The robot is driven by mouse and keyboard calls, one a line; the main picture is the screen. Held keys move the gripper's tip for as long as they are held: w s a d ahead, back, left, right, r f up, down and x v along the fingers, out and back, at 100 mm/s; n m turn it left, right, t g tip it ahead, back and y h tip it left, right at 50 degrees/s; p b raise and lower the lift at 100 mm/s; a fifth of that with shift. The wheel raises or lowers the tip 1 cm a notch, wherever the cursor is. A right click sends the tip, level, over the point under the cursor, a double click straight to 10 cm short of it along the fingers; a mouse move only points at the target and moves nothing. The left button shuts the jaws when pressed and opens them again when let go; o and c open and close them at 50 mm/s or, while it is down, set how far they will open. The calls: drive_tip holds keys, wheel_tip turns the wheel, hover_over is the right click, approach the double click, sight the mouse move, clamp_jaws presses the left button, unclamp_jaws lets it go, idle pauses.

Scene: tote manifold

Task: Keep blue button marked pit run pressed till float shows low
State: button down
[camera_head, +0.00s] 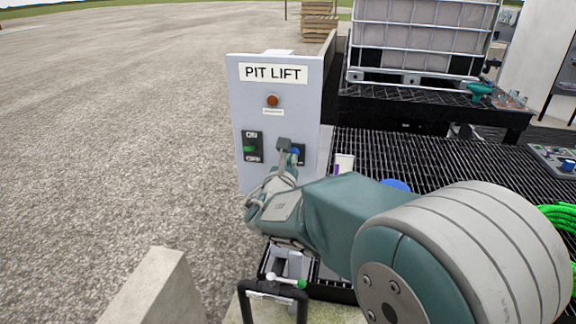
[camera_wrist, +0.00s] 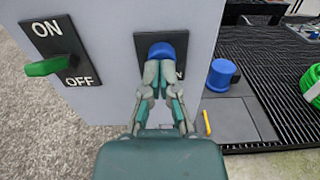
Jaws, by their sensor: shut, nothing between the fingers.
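The grey PIT LIFT panel (camera_head: 272,75) stands ahead and also fills the left of the wrist view (camera_wrist: 110,90). The blue button (camera_wrist: 162,50) sits on a black plate with a label mostly hidden by my fingers; only an "N" shows. My gripper (camera_wrist: 160,66) is shut, with its fingertips at the button's lower front, apparently touching it. How far the button is pushed in cannot be told. In the head view the button (camera_head: 294,153) is partly behind my gripper. No float indicator is clearly readable.
A green ON/OFF lever (camera_wrist: 48,66) is left of the button. An amber lamp (camera_head: 272,100) is above. A caged white tank (camera_head: 420,40) and green hose (camera_head: 560,218) are at right. Gravel lies open at left.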

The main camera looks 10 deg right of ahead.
drive_tip(key=shift+w, duration=0.1)
drive_tip(key=shift+w+d+r, duration=0.15)
drive_tip(key=shift+w+d, duration=0.1)
drive_tip(key=shift+w, duration=0.45)
drive_tip(key=shift+w+d+r, duration=0.1)
drive_tip(key=shift+d+r, duration=0.05)
drive_tip(key=shift+d, duration=0.1)
idle(1.8)
